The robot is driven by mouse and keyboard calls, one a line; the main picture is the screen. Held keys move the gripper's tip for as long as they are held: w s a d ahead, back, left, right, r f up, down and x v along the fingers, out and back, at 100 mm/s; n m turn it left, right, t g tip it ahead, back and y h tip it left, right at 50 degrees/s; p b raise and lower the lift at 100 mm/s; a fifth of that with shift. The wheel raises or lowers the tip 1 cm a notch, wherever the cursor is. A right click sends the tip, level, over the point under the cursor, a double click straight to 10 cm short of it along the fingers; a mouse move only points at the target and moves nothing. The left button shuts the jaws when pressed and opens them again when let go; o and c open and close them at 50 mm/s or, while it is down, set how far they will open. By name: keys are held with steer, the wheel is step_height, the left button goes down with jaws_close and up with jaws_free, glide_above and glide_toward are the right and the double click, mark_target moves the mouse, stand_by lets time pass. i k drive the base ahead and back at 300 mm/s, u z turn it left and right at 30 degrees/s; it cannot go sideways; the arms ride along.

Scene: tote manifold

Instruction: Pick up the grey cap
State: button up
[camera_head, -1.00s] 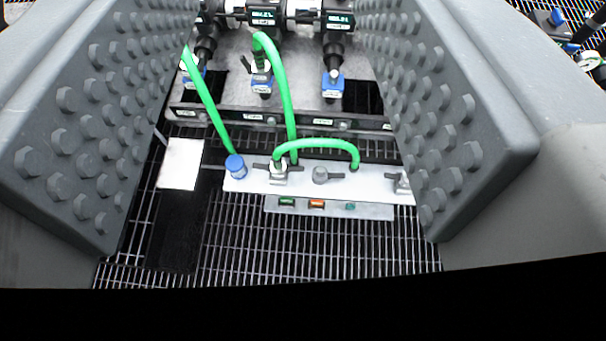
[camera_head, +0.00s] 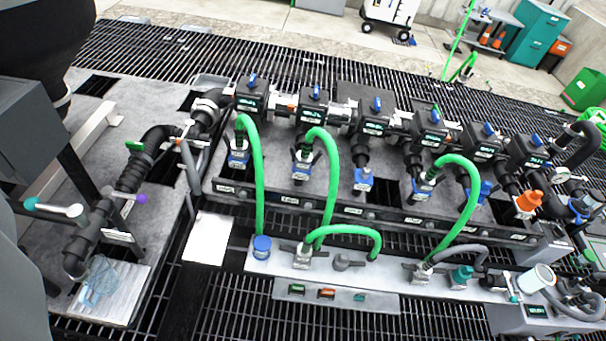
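A small grey cap (camera_head: 342,262) with a side lever sits on the light front rail (camera_head: 385,277), between hose fittings. A green hose arches just above it. A blue cap (camera_head: 261,247) stands at the rail's left end, and a teal cap (camera_head: 462,273) sits further right on it. My gripper's fingers do not show in the current view, so I cannot see where they are relative to the grey cap.
Black valve blocks (camera_head: 375,122) with green hoses and blue fittings stand in a row behind the rail. Black pipework (camera_head: 130,180) rises at the left. An orange cap (camera_head: 530,201) and white-topped cup (camera_head: 537,278) are at the right. Dark grating surrounds the rail.

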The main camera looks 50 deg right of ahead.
mark_target(340, 263)
steer(key=u, duration=0.85)
steer(key=k, duration=1.9)
steer(key=z, duration=1.45)
steer(key=i, duration=1)
